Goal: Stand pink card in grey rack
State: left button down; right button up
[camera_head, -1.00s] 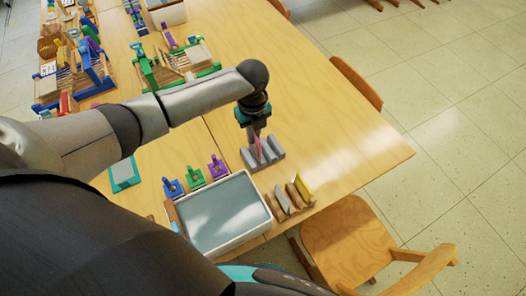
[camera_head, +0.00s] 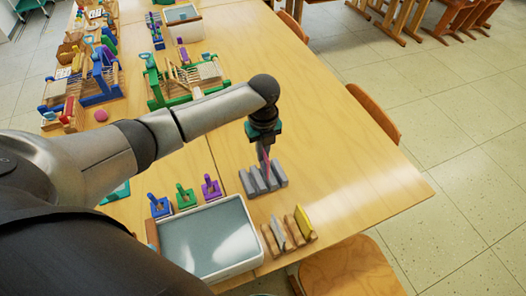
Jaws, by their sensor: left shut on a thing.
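The pink card (camera_head: 267,166) shows as a thin sliver below my left gripper (camera_head: 265,150). My left gripper is shut on it, directly above the grey rack (camera_head: 263,181). The card's lower part is between the rack's ridges; I cannot tell whether it touches the slot bottom. The gripper hides much of the card. The grey rack stands on the wooden table, beyond the tray. My right gripper is not in view.
A wooden rack (camera_head: 272,241) with a yellow card (camera_head: 304,221) and a grey card (camera_head: 278,231) stands nearer. A grey-blue tray (camera_head: 152,236) is left of it. Blue, green and purple stands (camera_head: 211,187) line its far side. The table right of the grey rack is clear.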

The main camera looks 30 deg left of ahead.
pick_arm(q)
jog(key=shift+f+b, duration=0.4)
jog(key=shift+f, duration=0.3)
jog(key=shift+r, duration=0.2)
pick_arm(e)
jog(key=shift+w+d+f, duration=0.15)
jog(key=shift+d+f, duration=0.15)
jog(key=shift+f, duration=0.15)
pick_arm(q)
jog(key=shift+f+p, duration=0.2)
jog(key=shift+p, duration=0.4)
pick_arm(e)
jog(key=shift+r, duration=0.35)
pick_arm(q)
jog(key=shift+f, duration=0.25)
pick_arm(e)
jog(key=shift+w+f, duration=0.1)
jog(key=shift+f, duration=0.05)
pick_arm(q)
jog(key=shift+f+b, duration=0.3)
jog(key=shift+f, duration=0.15)
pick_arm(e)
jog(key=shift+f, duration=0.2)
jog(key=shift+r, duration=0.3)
pick_arm(q)
jog(key=shift+f, duration=0.25)
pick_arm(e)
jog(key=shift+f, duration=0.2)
